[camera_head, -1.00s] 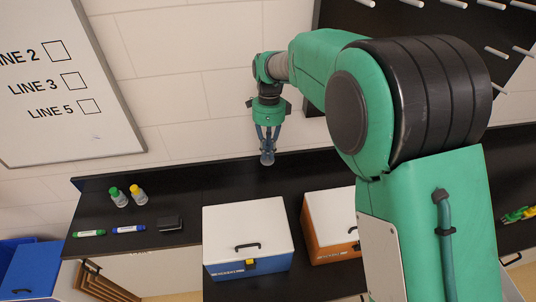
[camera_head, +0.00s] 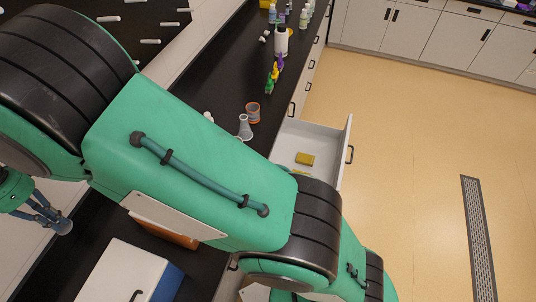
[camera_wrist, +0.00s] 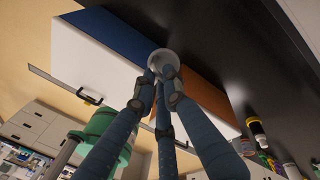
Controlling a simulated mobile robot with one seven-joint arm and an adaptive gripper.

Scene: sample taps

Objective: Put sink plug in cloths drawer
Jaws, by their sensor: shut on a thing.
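My gripper (camera_head: 48,213) is at the far left of the head view, above the black counter. It is shut on a small pale grey round thing, the sink plug (camera_head: 63,226). In the wrist view the plug (camera_wrist: 163,60) sits between the tips of my blue fingers (camera_wrist: 164,78), which partly cover it. An open white drawer (camera_head: 334,165) stands out from the counter front in the head view, well to the right of my gripper. A yellow cloth-like piece (camera_head: 304,159) lies in it. Part of the drawer is hidden behind my arm.
A white-lidded box with blue sides (camera_head: 120,272) stands on the counter (camera_head: 205,75). An orange box (camera_head: 163,235) is partly hidden by my arm. A conical flask (camera_head: 245,128), an orange-rimmed cup (camera_head: 253,112) and several bottles stand farther along. The floor (camera_head: 410,130) right of the drawer is clear.

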